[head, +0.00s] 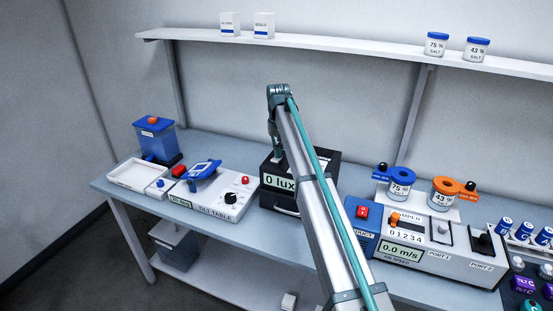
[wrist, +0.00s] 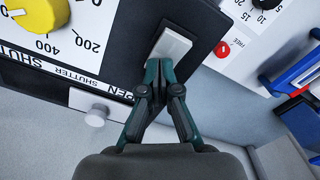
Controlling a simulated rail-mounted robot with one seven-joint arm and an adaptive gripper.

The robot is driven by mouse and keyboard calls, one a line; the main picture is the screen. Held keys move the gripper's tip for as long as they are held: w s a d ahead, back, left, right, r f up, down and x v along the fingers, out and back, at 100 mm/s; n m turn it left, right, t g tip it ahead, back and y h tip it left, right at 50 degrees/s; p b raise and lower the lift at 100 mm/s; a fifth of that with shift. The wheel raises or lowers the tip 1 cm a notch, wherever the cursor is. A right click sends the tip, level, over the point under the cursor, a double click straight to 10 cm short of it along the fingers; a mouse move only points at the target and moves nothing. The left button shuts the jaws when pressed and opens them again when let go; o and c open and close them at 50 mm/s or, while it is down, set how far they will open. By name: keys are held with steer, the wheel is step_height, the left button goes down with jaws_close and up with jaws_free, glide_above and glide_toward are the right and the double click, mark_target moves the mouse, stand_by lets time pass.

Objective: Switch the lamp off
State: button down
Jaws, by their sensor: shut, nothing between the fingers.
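The black lamp box (head: 325,156), with a "0 lux" display (head: 280,183), stands on the bench behind my arm. The wrist view shows its black panel (wrist: 208,22) close up, with a pale rectangular rocker or tab (wrist: 172,46). My gripper (head: 278,156) is at the box, pointing down. In the wrist view my gripper (wrist: 158,64) is shut and empty, its fingertips at the near end of the pale piece. I cannot tell whether they touch it. My arm hides part of the box in the head view.
A yellow knob (wrist: 38,12) with a 0–400 scale and a white shutter knob (wrist: 97,115) are near the gripper. The tilt table (head: 225,201) stands to the left, the blue duct unit (head: 361,224) to the right. A shelf (head: 350,52) runs above.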

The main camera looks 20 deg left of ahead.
steer(key=shift+r+p, duration=1.5)
steer(key=shift+r, duration=1.95)
